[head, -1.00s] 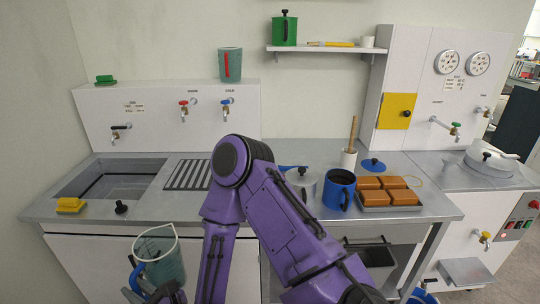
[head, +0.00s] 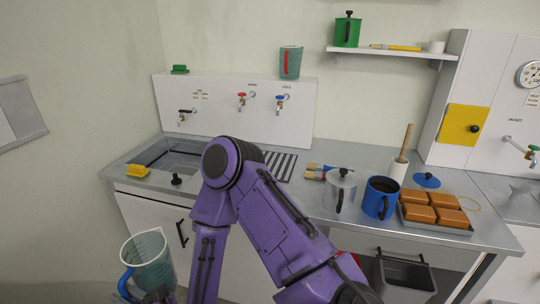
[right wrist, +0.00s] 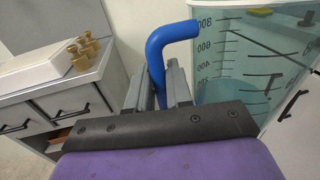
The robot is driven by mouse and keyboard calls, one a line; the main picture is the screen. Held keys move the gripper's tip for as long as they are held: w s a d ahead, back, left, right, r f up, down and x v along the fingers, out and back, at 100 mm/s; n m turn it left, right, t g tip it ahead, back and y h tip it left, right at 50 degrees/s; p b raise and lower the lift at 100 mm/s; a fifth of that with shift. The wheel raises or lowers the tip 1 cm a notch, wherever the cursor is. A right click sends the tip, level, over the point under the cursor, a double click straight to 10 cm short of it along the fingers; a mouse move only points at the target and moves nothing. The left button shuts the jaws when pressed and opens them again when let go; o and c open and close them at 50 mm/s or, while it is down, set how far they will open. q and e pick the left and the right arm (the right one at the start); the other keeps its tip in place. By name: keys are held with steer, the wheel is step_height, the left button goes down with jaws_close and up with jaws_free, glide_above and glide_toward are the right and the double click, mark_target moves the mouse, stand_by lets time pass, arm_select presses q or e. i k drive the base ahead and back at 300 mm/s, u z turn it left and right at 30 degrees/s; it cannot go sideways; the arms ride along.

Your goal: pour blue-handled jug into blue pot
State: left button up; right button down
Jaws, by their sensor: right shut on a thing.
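The jug (head: 152,262) is clear, teal-tinted, with a blue handle, and is low at the left in the head view. My right gripper (head: 152,293) is shut on its handle, holding it in front of the counter, below counter height. In the right wrist view, the blue handle (right wrist: 158,60) stands between the fingers (right wrist: 160,88), and the marked wall of the jug (right wrist: 235,62) is to the right. The blue pot (head: 376,203) stands open on the counter, far right of the jug, with a dark handle. My left gripper is out of view.
Brushes (head: 318,171) lie behind. A sink (head: 165,160) and yellow sponge (head: 138,171) are at the left. My right arm crosses before the counter.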

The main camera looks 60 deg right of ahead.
mark_target(381, 194)
steer(key=k, duration=0.95)
steer(key=z, duration=1.65)
steer(key=i, duration=0.5)
steer(key=u, duration=0.05)
